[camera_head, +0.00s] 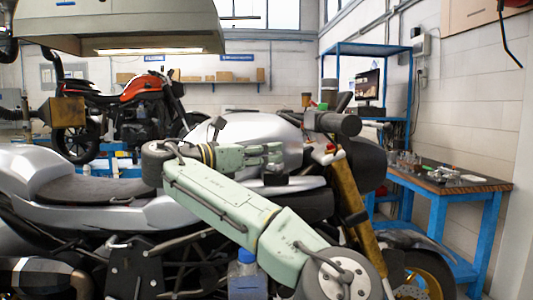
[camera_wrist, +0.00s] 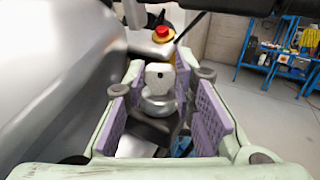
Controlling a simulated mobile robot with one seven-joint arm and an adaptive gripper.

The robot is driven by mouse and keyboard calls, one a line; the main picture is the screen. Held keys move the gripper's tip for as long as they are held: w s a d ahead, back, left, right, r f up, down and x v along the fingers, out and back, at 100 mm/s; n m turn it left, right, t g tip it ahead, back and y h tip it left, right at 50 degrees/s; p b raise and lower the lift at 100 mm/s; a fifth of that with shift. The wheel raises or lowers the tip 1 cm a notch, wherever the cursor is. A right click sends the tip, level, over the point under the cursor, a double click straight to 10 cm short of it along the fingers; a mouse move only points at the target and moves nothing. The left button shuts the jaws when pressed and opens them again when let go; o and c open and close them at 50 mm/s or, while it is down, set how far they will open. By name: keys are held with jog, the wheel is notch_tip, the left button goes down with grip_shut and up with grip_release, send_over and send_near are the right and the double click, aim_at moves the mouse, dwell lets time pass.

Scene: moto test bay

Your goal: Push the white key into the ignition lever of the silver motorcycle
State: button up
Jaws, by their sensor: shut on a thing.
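The silver motorcycle (camera_head: 255,130) stands across the head view, facing right. My gripper (camera_head: 280,160) is beside its tank, below the handlebar; the key cannot be made out there. In the wrist view my gripper (camera_wrist: 161,88) has a purple-padded finger on each side of the white key (camera_wrist: 158,74), a small upright plate with a dark hole, and is shut on it. Directly below the key is a round silver piece (camera_wrist: 157,104), seemingly the ignition lever. The key overlaps it in the picture; I cannot tell how deep it sits.
A red button (camera_wrist: 162,32) on a yellow-and-white mount is just beyond the key. The handlebar grip (camera_head: 338,123) is above and right of my gripper. A blue workbench (camera_head: 450,180) stands at the right; an orange motorcycle (camera_head: 130,98) is behind. Open floor (camera_wrist: 235,110) shows at right.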

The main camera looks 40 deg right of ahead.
jog(key=o, duration=1.1)
notch_tip(320, 180, up, 10)
